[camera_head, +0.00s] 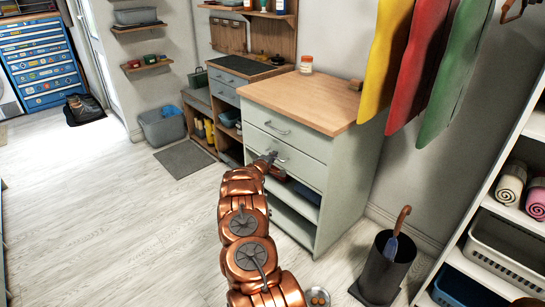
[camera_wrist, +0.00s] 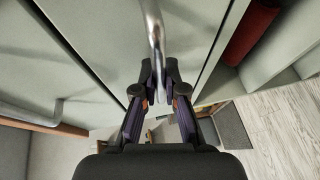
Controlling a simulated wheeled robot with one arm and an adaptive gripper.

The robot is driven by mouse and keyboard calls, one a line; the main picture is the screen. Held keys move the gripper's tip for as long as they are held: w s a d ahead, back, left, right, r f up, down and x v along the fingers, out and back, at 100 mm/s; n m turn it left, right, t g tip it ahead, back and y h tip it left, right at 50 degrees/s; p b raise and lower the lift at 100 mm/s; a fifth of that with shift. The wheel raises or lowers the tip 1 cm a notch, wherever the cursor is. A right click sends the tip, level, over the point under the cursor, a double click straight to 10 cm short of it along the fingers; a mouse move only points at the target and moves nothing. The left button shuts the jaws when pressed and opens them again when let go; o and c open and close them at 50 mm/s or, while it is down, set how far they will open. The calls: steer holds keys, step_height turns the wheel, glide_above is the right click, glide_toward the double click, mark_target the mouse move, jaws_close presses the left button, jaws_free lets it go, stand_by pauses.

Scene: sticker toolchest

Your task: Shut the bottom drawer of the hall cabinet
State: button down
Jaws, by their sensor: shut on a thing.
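The hall cabinet (camera_head: 343,190) is pale green with a wooden top. It has two drawers above open shelves. The bottom drawer (camera_head: 305,168) looks about level with the cabinet front; I cannot tell whether a small gap remains. My gripper (camera_head: 270,157) is at this drawer's metal handle. In the wrist view, my gripper (camera_wrist: 157,78) is shut on the handle (camera_wrist: 153,28), its fingers close together around the bar. The top drawer (camera_head: 290,133) looks shut, and its handle (camera_head: 278,130) is free. My arm hides part of the cabinet's lower left.
An umbrella stand (camera_head: 382,270) is on the floor right of the cabinet. Yellow, red and green cloths (camera_head: 415,60) hang at the right. A white shelf unit (camera_head: 470,235) fills the right edge. A jar (camera_head: 306,65) sits on the cabinet top.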

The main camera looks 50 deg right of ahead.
steer(key=shift+w+r, duration=0.1)
steer(key=shift+w, duration=0.05)
steer(key=c, duration=1.2)
jaws_free()
steer(key=shift+s+d, duration=0.15)
steer(key=shift+s, duration=0.05)
steer(key=shift+v, duration=6)
